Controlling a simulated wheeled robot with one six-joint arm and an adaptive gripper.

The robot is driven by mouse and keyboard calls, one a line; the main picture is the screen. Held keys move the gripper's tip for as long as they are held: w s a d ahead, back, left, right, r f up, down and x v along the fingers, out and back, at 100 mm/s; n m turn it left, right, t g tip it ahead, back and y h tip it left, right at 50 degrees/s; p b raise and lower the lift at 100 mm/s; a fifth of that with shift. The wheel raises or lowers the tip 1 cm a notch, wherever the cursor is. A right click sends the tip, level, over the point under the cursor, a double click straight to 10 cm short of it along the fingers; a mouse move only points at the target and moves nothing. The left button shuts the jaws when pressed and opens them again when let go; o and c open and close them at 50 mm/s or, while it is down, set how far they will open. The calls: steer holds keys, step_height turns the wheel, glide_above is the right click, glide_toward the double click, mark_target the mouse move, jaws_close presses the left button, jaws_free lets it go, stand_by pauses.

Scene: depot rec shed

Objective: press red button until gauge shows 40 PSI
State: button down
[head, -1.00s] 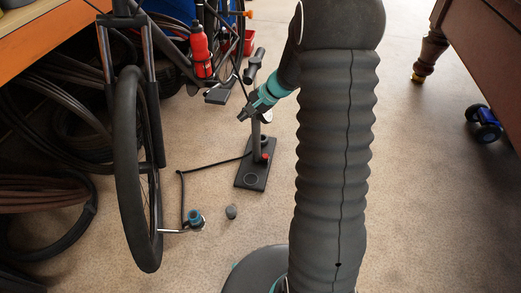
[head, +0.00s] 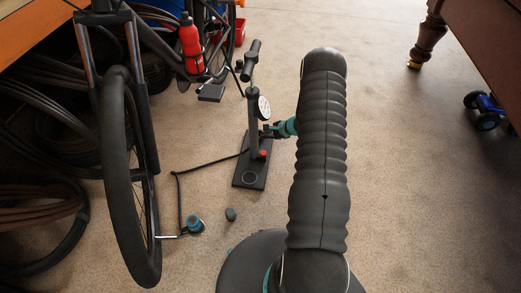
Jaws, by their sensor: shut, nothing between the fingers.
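A black floor pump (head: 252,128) stands upright on a flat base plate (head: 248,182), with a T-shaped handle on top. Its round white gauge (head: 262,107) faces partly toward me; the reading is too small to make out. The red button (head: 263,154) sits low on the pump, by the foot of its column. My gripper (head: 268,130), with teal parts, is shut and empty. In the picture it is just right of the pump column, below the gauge and above the red button. I cannot tell whether it touches the column. My arm hides part of the gripper's wrist.
A black hose (head: 210,167) runs left from the pump to a blue fitting (head: 194,222) by the bicycle's front wheel (head: 123,170). A small dark cap (head: 231,214) lies on the floor. A wooden table leg (head: 427,42) and a blue dumbbell-like object (head: 487,112) are right. Floor between is clear.

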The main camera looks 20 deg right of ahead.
steer(key=shift+w+a+f, duration=0.1)
steer(key=shift+w+f, duration=0.05)
steer(key=shift+a, duration=0.1)
steer(key=b, duration=0.3)
glide_above(264, 153)
step_height(264, 153, down, 7)
steer(key=shift+f, duration=0.2)
steer(key=shift+f+b, duration=0.6)
steer(key=shift+f, duration=0.1)
steer(key=shift+f, duration=0.1)
stand_by(1.0)
steer(key=shift+f+b, duration=0.35)
steer(key=shift+b, duration=0.35)
